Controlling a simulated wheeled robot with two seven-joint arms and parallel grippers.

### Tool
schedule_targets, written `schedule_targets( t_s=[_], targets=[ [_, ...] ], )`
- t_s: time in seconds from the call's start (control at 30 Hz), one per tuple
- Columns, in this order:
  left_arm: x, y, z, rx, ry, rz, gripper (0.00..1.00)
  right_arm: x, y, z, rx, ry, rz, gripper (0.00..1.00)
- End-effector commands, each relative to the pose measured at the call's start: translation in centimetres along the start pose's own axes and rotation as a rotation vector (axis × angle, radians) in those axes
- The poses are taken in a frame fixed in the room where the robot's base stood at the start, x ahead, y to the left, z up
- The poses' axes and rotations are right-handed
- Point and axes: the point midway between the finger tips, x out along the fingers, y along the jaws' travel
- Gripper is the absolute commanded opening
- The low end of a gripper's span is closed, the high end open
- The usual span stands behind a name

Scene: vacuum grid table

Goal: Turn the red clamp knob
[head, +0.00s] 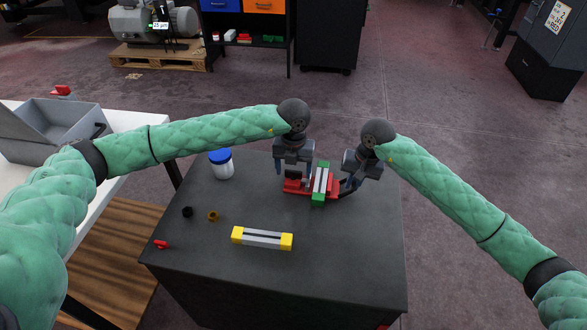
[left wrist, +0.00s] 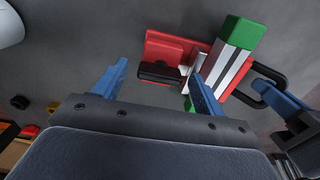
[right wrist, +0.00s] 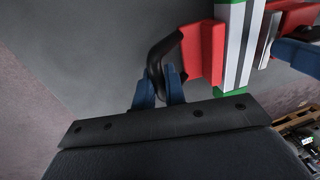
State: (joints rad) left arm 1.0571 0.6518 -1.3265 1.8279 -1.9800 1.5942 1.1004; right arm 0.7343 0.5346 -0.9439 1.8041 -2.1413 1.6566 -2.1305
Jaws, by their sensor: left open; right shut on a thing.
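A red clamp fixture (head: 293,186) stands on the dark table and holds a grey bar with green ends (head: 320,184). My right gripper (head: 350,180) is shut on the black curved handle (right wrist: 157,58) at the fixture's right side. My left gripper (head: 292,170) is open above the fixture's left side. In the left wrist view its fingers (left wrist: 157,85) are spread, with the red block and a dark part (left wrist: 160,73) beyond the gap. No red knob is clearly identifiable on the fixture. A small red piece (head: 162,244) lies at the table's front left.
A grey bar with yellow ends (head: 262,238) lies on the table (head: 330,265) in front. A white jar with blue lid (head: 221,164), a black ring (head: 187,212) and a brass ring (head: 213,216) stand left. A grey bin (head: 62,125) sits on the white side table. The table's front right is clear.

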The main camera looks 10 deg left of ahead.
Motion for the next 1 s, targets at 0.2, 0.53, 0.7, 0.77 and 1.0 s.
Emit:
schedule_targets(
  t_s=[0.2,0.53,0.7,0.77,1.0],
  targets=[
    [0.09,0.0,0.0,0.0,0.0,0.0,0.71,-0.01,0.0,-0.01,0.0,0.0,0.0,0.0],
    [0.07,0.01,0.0,0.0,0.0,0.0,0.26,-0.01,0.0,-0.01,0.0,0.0,0.0,0.0],
    [0.05,0.01,0.0,0.011,0.0,0.0,0.26,-0.01,0.0,-0.01,0.0,0.0,0.0,0.0],
    [0.05,0.01,0.0,0.023,0.0,0.0,0.26,-0.01,0.01,-0.01,0.0,0.0,0.0,0.0],
    [0.03,0.0,0.01,0.139,0.0,0.0,0.26,-0.01,0.01,-0.02,0.0,0.0,0.0,0.0]
  ],
)
